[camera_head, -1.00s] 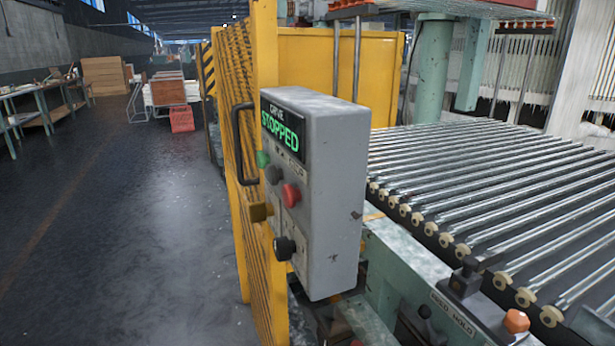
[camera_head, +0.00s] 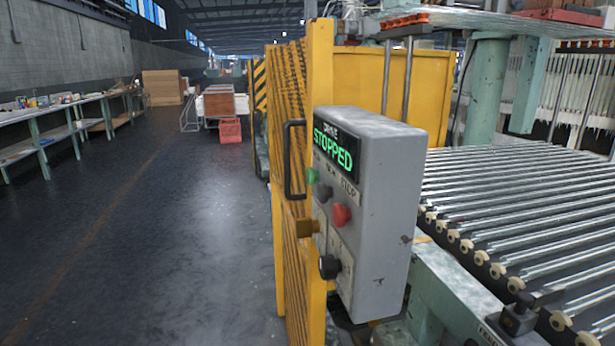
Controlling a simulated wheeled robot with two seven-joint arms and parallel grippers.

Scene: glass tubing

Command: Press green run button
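The green button (camera_head: 312,175) sits at the upper left of the button group on a grey control box (camera_head: 385,215). The box hangs at the yellow fence post, seen at an angle. Its display (camera_head: 333,147) reads "STOPPED" in green letters. Below the display are a dark button (camera_head: 324,193), a red button (camera_head: 341,214), a brass-coloured knob (camera_head: 307,228) and a black knob (camera_head: 329,266). Neither of my grippers is in view.
A yellow mesh fence (camera_head: 293,130) with a black handle (camera_head: 292,160) stands left of the box. A roller conveyor (camera_head: 520,190) lies to the right. The dark floor (camera_head: 180,220) at left is open. Workbenches (camera_head: 60,128) line the left wall; a red crate (camera_head: 230,131) stands farther back.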

